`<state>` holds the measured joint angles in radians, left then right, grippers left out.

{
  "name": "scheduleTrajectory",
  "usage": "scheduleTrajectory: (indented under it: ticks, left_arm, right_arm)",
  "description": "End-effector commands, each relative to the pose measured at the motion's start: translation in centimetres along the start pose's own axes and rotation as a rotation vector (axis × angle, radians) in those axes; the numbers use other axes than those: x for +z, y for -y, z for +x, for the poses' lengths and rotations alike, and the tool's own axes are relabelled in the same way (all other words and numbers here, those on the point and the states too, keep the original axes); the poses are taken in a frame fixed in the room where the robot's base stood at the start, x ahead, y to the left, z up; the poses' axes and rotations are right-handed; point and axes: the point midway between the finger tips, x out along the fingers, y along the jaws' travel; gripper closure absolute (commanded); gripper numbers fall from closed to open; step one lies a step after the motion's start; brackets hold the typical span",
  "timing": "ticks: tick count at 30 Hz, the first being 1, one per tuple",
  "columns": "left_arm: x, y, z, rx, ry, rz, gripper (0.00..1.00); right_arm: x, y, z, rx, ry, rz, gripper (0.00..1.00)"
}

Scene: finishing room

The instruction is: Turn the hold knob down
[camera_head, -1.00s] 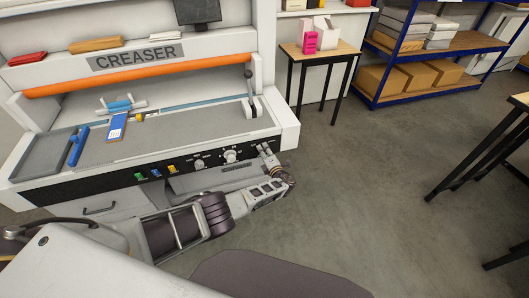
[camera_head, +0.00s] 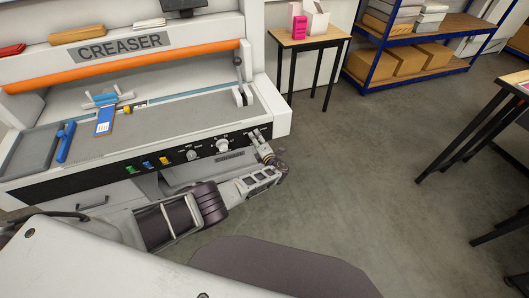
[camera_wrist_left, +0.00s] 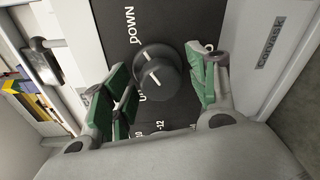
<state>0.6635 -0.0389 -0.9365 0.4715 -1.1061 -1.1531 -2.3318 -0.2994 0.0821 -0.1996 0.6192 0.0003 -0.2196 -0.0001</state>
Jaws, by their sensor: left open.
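The dark round knob (camera_wrist_left: 158,72) sits on the black panel of the creaser in the left wrist view, with white marks on its face and rim. The word DOWN (camera_wrist_left: 130,25) stands above it in that view, and a partly hidden label beginning with U below it. My left gripper (camera_wrist_left: 163,88) is open, with one green-padded finger on each side of the knob. I cannot tell whether either pad touches it. In the head view my left gripper (camera_head: 261,140) is at the right end of the creaser's front panel and hides the knob there. My right gripper is not in view.
The creaser (camera_head: 150,128) has a white dial (camera_head: 222,146), a smaller knob (camera_head: 191,155) and coloured buttons left of my gripper. A blue tool (camera_head: 65,142) lies on its bed. A small table (camera_head: 310,40) and a shelf rack (camera_head: 410,40) stand behind.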

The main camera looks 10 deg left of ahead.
Motion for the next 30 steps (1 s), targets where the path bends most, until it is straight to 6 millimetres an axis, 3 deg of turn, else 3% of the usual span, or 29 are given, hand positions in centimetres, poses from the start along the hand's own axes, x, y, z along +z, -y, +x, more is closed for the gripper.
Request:
scheduleTrajectory:
  ticks: [14,30]
  left_arm:
    - [-0.1,0.0,-2.0,0.000,-0.001,0.000,0.42]
    - [-0.1,0.1,-6.1,-0.002,-0.001,0.000,0.42]
  right_arm:
    - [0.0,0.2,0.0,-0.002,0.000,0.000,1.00]
    - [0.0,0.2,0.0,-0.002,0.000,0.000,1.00]
